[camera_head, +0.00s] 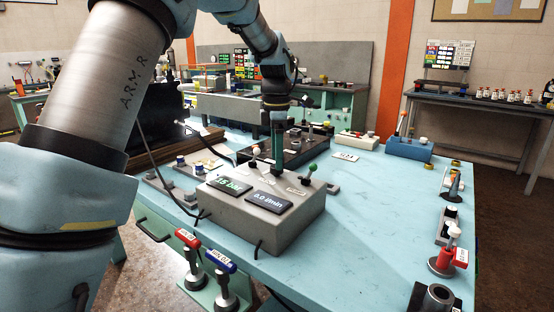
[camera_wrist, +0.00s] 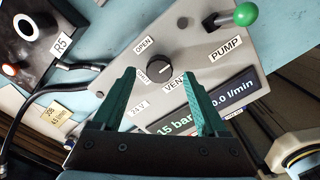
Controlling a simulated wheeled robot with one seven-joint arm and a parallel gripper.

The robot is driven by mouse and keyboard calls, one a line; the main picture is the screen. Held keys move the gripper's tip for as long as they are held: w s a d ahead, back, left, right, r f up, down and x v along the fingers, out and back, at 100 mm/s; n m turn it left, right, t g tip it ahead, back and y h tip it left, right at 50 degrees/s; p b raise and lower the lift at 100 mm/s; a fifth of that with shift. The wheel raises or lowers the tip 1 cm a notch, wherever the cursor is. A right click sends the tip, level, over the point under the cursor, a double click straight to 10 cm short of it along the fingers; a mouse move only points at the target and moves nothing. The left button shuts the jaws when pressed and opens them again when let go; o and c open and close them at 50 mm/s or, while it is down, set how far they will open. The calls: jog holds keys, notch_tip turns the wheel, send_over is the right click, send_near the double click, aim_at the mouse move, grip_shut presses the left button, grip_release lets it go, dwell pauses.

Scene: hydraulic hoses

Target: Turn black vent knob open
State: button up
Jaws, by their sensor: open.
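The black vent knob (camera_wrist: 159,66) sits on the grey control box (camera_head: 262,228), next to labels reading OPEN and VENT and a partly covered third label. Which way its pointer faces is too small to tell. My gripper (camera_wrist: 159,72) has its green fingers apart, with the knob showing between the fingertips in the wrist view. In the head view my gripper (camera_head: 278,165) points down over the back of the box and hides the knob. I cannot tell whether the fingertips are beside the knob or above it.
A green-ball lever (camera_wrist: 243,14) stands beside the PUMP label. The box has a pressure display (camera_head: 229,184) and a flow display (camera_head: 269,201). A dark box (camera_head: 290,150) lies behind. Red and blue handled couplings (camera_head: 188,238) hang at the front. The table's middle right is clear.

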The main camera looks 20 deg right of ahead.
jog(key=shift+f, duration=1.05)
grip_shut()
